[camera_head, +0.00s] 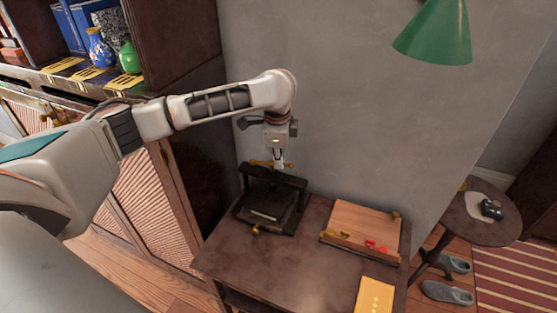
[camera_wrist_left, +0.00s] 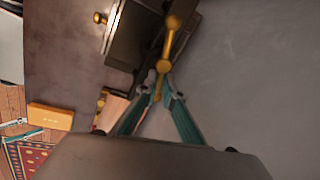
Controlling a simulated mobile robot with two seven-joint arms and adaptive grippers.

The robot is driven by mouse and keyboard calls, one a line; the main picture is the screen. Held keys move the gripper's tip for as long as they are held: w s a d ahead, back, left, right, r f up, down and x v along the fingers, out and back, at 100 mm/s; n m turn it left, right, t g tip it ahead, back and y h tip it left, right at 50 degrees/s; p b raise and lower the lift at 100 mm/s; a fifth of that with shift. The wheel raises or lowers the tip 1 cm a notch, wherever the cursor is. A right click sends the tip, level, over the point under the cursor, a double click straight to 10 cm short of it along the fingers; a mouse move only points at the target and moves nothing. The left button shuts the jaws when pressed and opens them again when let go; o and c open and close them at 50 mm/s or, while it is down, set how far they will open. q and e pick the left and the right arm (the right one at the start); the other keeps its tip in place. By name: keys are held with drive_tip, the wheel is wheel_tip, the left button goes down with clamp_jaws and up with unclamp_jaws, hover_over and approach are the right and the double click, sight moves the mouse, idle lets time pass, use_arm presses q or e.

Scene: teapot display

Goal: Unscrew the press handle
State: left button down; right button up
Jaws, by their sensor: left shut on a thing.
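A black press (camera_head: 270,213) stands on the dark table against the grey wall. Its brass handle (camera_head: 259,163) is a bar with rounded ends across the top of the frame. My left gripper (camera_head: 279,163) reaches down onto the handle from above. In the left wrist view, the brass handle (camera_wrist_left: 169,43) runs between the fingertips of my left gripper (camera_wrist_left: 163,78), which are shut on it. The press (camera_wrist_left: 135,35) shows behind the handle there. The screw under the handle is mostly hidden.
A bookcase (camera_head: 180,50) stands close on the left. A green lamp shade (camera_head: 437,35) hangs at upper right.

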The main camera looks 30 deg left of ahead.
use_arm(q)
drive_tip(key=n, duration=0.2)
drive_tip(key=w+n, duration=0.1)
drive_tip(key=n, duration=0.1)
drive_tip(key=shift+a+n+y, duration=0.1)
drive_tip(key=shift+n+y, duration=0.2)
drive_tip(key=n, duration=0.3)
drive_tip(key=n+g, duration=0.1)
drive_tip(key=shift+w+a+n+y, duration=0.3)
drive_tip(key=shift+w, duration=0.05)
drive_tip(key=a+n+g, duration=0.1)
drive_tip(key=n, duration=0.4)
drive_tip(key=a+n+g, duration=0.1)
drive_tip(key=n, duration=0.4)
drive_tip(key=a+n, duration=0.1)
drive_tip(key=n, duration=0.4)
drive_tip(key=shift+g, duration=0.4)
drive_tip(key=n, duration=0.2)
drive_tip(key=n+h, duration=0.1)
drive_tip(key=s+n, duration=0.1)
drive_tip(key=n, duration=0.1)
drive_tip(key=shift+a+n+h, duration=0.3)
drive_tip(key=shift+s+n, duration=0.2)
drive_tip(key=shift+n, duration=1)
